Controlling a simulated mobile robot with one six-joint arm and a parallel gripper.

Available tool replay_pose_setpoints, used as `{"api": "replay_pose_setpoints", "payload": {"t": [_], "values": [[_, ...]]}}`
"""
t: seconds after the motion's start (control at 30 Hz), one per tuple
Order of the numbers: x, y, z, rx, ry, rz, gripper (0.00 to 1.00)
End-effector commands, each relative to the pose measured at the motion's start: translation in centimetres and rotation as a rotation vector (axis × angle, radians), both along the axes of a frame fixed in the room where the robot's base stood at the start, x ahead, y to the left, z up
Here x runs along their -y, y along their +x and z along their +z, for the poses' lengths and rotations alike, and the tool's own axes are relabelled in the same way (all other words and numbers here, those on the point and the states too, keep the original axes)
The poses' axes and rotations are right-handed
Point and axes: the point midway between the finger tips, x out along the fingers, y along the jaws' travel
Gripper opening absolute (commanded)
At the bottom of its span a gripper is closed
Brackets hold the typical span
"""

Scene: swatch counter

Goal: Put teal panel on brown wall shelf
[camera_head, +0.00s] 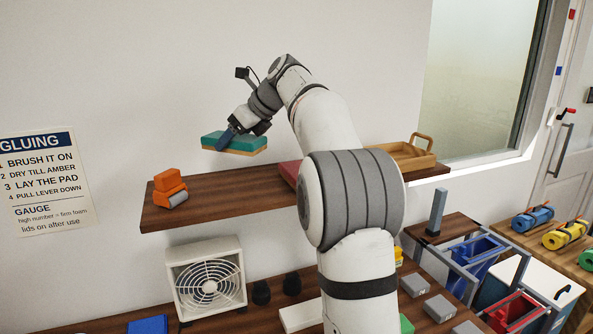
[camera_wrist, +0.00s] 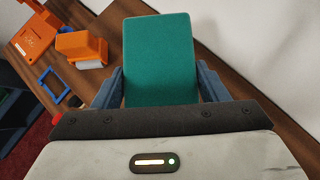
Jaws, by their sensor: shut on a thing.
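The teal panel (camera_head: 232,139) is a flat block with a teal top and a tan underside. My gripper (camera_head: 224,140) is shut on it and holds it over the left part of the brown wall shelf (camera_head: 215,208). In the head view the panel appears above the shelf with a gap. In the wrist view the teal panel (camera_wrist: 158,60) lies between the two blue fingers of my gripper (camera_wrist: 160,88), with the brown shelf (camera_wrist: 215,75) behind and below it. Part of the panel's near end is hidden by the gripper body.
An orange tool with a grey roller (camera_head: 170,188) sits at the shelf's left end. A red block (camera_head: 290,172) and a wooden tray (camera_head: 408,155) are farther right on the shelf. A white fan (camera_head: 207,280) stands below. The shelf between the orange tool and red block looks clear.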

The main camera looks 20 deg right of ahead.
Motion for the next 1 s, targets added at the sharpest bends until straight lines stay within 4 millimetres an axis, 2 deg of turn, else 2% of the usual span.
{"api": "replay_pose_setpoints", "payload": {"t": [0.3, 0.47, 0.7, 1.0], "values": [[-0.1, -0.1, -4.9, -0.002, 0.001, 0.001, 0.41], [-0.1, 0.0, -6.3, -0.001, 0.002, 0.001, 0.41], [-0.1, 0.0, -9.6, -0.002, 0.0, 0.001, 0.41], [-0.2, 0.0, -9.9, 0.0, 0.0, 0.003, 0.41]]}}
